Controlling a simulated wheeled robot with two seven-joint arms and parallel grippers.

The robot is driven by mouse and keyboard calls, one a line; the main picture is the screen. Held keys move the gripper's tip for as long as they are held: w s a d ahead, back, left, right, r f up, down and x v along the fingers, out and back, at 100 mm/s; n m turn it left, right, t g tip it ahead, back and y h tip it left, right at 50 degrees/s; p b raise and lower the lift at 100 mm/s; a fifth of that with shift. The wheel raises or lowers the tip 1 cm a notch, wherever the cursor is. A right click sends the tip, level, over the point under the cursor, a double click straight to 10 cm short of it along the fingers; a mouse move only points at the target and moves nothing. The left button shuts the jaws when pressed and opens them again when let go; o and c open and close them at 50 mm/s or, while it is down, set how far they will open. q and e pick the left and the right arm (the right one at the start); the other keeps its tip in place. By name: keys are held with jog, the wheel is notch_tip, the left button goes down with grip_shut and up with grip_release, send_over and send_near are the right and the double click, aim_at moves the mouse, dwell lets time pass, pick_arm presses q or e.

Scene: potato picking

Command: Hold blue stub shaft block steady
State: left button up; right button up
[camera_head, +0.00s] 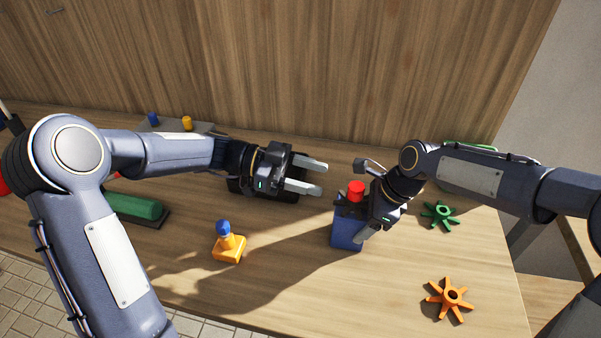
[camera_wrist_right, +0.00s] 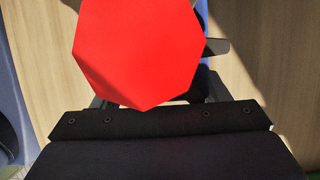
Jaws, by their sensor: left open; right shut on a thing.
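The blue stub shaft block (camera_head: 346,235) stands on the table with a red cap-like piece (camera_head: 356,188) above it. My right gripper (camera_head: 352,222) is shut on the block, its fingers at the block's sides. In the right wrist view the red piece (camera_wrist_right: 140,50) fills the upper middle and hides most of the block; a strip of blue (camera_wrist_right: 203,78) shows beside it. My left gripper (camera_head: 310,176) is open and empty, above the table to the upper left of the block, its fingers pointing right.
An orange block with a blue knob (camera_head: 228,246) stands left of the blue block. A green star-shaped part (camera_head: 440,214) and an orange one (camera_head: 451,297) lie to the right. A green rounded piece (camera_head: 135,206) lies at left. The front middle of the table is clear.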

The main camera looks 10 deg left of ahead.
aim_at(357, 186)
pick_arm(q)
jog(key=d, duration=0.3)
jog(key=d+f, duration=0.1)
jog(key=d, duration=0.5)
jog(key=shift+d+f, duration=0.2)
jog(key=shift+f, duration=0.05)
jog(key=c, duration=1)
jog(key=shift+o, duration=0.2)
jog(key=shift+r, duration=1.9)
